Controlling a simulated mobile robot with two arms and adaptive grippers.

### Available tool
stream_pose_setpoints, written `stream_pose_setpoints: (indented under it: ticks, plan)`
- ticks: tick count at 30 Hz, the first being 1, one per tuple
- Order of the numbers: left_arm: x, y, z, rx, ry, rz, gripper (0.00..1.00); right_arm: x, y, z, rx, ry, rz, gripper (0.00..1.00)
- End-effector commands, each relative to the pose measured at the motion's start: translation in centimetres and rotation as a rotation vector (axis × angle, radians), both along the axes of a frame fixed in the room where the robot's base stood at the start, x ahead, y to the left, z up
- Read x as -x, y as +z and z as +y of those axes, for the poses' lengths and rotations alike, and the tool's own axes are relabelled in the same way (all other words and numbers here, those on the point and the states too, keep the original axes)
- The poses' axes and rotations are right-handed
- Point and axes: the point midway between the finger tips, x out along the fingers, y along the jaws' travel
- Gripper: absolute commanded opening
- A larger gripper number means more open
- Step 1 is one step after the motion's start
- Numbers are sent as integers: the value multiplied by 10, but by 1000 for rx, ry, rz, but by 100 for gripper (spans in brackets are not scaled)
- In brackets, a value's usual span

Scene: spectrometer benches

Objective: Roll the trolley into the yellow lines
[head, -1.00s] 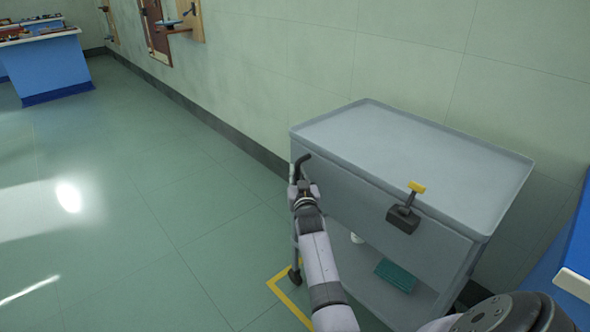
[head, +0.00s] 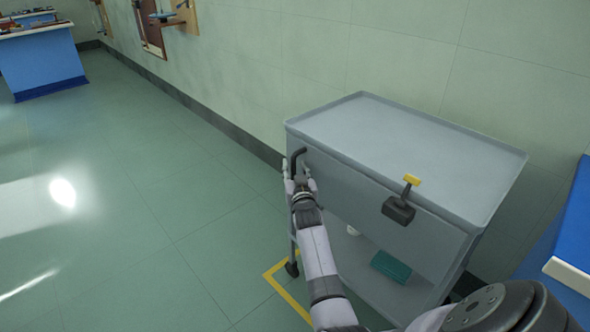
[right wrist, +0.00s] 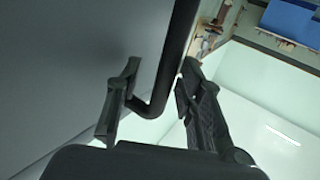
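The grey trolley (head: 400,150) stands along the wall in the head view, with a flat rimmed top and a lower shelf. A black bent handle (head: 297,158) sticks out at its left end. My right gripper (head: 299,180) is at this handle. In the right wrist view the black handle (right wrist: 176,60) passes between the two fingers of the right gripper (right wrist: 157,85); a gap shows beside the left finger, so it looks open around the bar. The yellow lines (head: 280,290) show on the floor by the trolley's near left caster; the rest is hidden. My left gripper is out of view.
A black fitting with a yellow-tipped lever (head: 400,210) is on the trolley's front. A teal box (head: 391,267) lies on the lower shelf. A blue bench (head: 560,225) stands close at the right. Open floor (head: 130,220) lies to the left; another blue bench (head: 45,65) is far off.

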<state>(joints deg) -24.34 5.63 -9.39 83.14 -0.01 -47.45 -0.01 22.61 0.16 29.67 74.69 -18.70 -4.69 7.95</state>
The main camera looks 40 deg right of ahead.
Motion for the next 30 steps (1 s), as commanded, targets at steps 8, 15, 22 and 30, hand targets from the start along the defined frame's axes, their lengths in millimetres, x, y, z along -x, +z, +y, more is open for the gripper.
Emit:
stream_pose_setpoints:
  ticks: [8, 15, 22, 30]
  plan:
    - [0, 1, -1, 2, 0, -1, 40, 3, 0, 2, 0, 1, -1, 35]
    - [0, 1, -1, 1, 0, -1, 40, 34, -1, 19, 0, 1, 1, 35]
    - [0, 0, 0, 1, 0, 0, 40, 74, -1, 42, -1, 0, 2, 35]
    - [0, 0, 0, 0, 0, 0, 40, 102, 0, 57, 0, 0, 0, 35]
